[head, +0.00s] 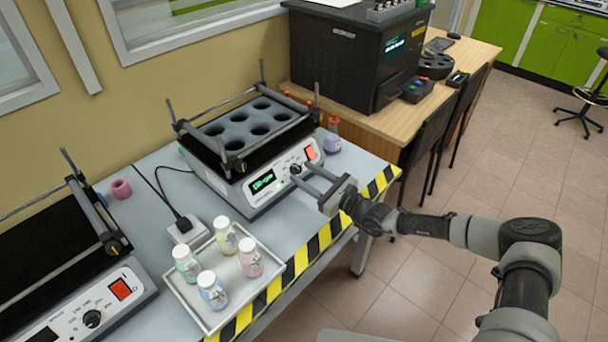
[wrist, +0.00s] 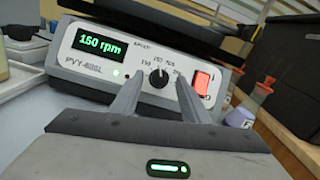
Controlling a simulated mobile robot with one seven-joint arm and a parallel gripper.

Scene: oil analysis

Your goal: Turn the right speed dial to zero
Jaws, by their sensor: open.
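The right shaker (head: 232,150) has a front panel with a lit green display, a black speed dial and a red switch. In the wrist view the display (wrist: 100,42) reads 150 rpm, and the dial (wrist: 158,77) has its pointer upward. My gripper (head: 302,173) is open in front of the panel. In the wrist view the dial appears between the two fingertips of my gripper (wrist: 157,86); I cannot tell whether they touch it. The red switch (wrist: 202,81) is just right of the right finger.
A second shaker (head: 60,270) with its own dial stands at the left. A tray (head: 183,294) with several capped bottles sits in front. A purple flask (head: 332,138) stands right of the right shaker. A striped edge (head: 328,236) bounds the bench.

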